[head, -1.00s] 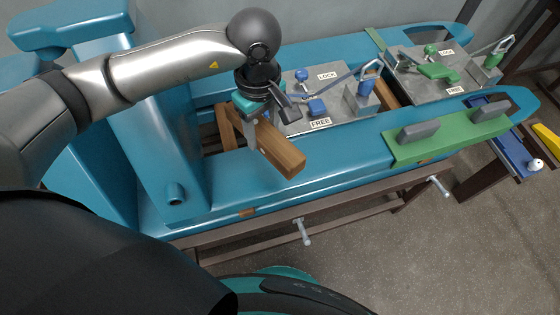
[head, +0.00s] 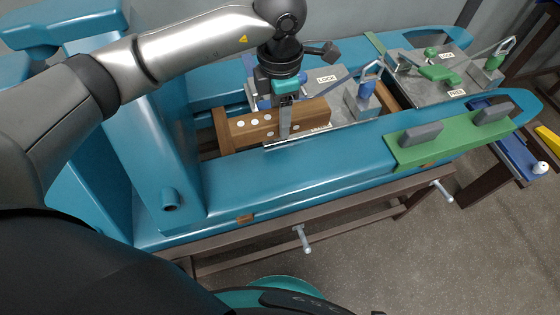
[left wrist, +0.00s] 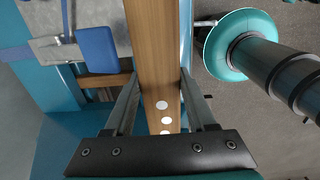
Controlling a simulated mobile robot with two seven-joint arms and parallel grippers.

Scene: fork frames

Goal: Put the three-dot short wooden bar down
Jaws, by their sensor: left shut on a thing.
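The three-dot short wooden bar (head: 313,113) is brown, with white dots on the side facing the head camera. My left gripper (head: 285,132) is shut on it near its middle, fingers pointing down. The bar lies roughly level, left to right, over the gap in the blue frame and the left part of the near metal plate (head: 345,112). I cannot tell whether it touches anything below. In the left wrist view the bar (left wrist: 156,50) runs between the two fingers (left wrist: 155,95), with white dots near the palm. My right gripper is not in view.
The blue frame (head: 290,165) has a wooden crosspiece (head: 222,130) left of the plate. The plate carries a blue-handled clamp (head: 366,90); the farther plate has a green-handled one (head: 438,73). A green board (head: 425,152) with two grey pads is at right.

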